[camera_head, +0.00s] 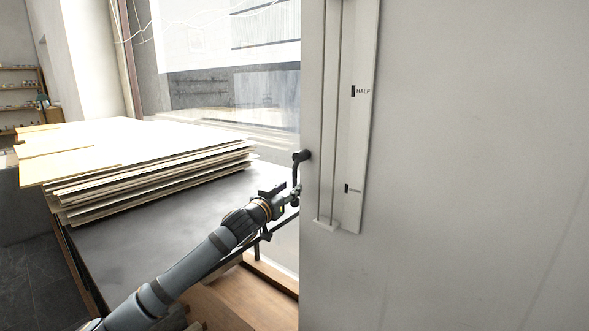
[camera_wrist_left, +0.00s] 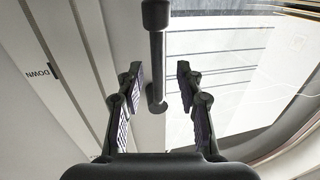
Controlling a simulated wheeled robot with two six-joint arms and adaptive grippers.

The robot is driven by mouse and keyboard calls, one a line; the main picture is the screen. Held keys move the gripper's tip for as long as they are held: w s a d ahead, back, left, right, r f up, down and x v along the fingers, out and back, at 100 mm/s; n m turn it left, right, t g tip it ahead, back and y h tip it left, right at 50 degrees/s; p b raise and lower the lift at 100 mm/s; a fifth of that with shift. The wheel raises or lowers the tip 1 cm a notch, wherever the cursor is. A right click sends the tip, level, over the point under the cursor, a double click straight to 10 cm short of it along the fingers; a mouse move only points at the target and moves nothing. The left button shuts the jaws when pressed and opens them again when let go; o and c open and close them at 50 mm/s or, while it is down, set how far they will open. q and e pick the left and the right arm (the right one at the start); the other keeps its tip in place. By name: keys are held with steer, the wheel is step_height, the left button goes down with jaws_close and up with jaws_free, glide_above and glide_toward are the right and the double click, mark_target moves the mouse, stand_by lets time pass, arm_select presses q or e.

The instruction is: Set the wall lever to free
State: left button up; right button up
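The wall lever has a dark handle (camera_head: 301,156) at the left edge of the pale panel, beside a vertical track. In the left wrist view the lever shows as a dark rod with a thick end (camera_wrist_left: 155,14). My left gripper (camera_head: 294,192) is just below the handle in the head view. In the left wrist view my left gripper (camera_wrist_left: 158,76) is open, and the rod appears between its fingers with a gap on each side. I cannot tell the depth between them. My right gripper is not in view.
A label strip (camera_head: 359,130) beside the track reads HALF higher up; its lower label is too small to read. Stacked boards (camera_head: 150,165) lie on a dark table (camera_head: 140,240) at left.

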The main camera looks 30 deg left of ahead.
mark_target(294, 186)
arm_select(q)
steer(key=w+p, duration=0.1)
steer(key=w, duration=0.2)
steer(key=shift+a+r+p, duration=0.1)
steer(key=shift+p, duration=0.3)
steer(key=shift+w+f, duration=0.2)
steer(key=shift+w, duration=0.25)
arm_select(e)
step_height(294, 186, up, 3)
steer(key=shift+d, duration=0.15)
arm_select(q)
steer(key=c, duration=0.7)
jaws_close()
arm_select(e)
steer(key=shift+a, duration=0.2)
